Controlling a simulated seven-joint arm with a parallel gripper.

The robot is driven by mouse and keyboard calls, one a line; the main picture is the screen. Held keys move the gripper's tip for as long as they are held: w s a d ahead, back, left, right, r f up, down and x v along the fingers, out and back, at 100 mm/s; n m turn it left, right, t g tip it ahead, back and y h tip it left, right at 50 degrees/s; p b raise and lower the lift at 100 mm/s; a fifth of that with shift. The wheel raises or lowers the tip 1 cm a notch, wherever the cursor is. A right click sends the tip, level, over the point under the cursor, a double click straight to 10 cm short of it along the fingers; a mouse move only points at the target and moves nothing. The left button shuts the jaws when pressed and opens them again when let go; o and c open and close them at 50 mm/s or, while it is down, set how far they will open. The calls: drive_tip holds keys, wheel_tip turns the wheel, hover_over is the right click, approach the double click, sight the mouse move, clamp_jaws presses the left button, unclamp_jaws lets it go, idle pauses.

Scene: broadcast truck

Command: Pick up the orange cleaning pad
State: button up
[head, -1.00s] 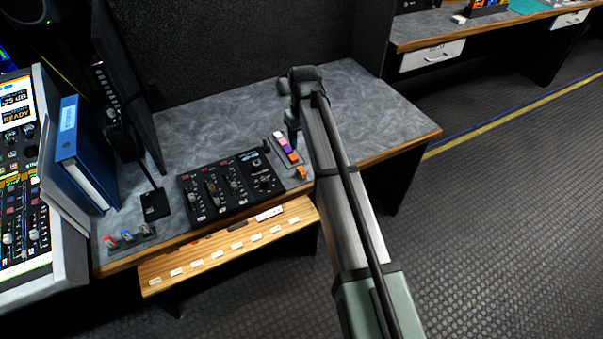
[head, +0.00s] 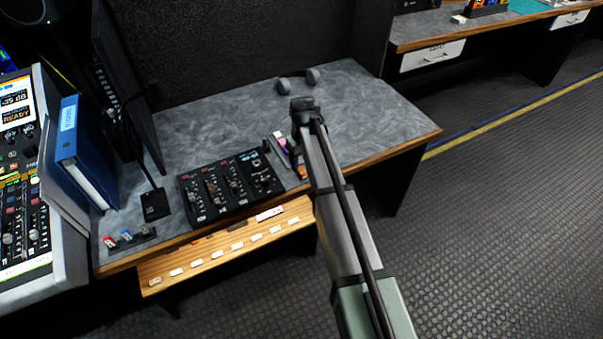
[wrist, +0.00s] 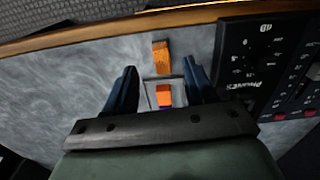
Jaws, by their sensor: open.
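In the wrist view an orange block (wrist: 164,95) lies in a small shallow tray (wrist: 149,92) with a purple piece behind it, between my open fingers. A second, brownish-orange piece (wrist: 162,58) lies outside the tray, towards the desk edge; it also shows in the head view (head: 302,172). I cannot tell for certain which one is the cleaning pad. My gripper (wrist: 160,74) is open and empty, pointing down above the tray. In the head view my arm hides part of the tray, whose pink and purple pieces (head: 281,143) still show.
A black mixer panel (head: 230,187) stands left of the tray. Headphones (head: 298,80) lie at the back of the desk (head: 365,110). A blue binder (head: 82,150) and a microphone base (head: 155,204) are further left. The desk's right part is clear.

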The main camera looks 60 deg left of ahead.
sight(302, 170)
wheel_tip(302, 170, down, 5)
drive_tip(key=shift+s+a, duration=0.15)
clamp_jaws()
idle(0.6)
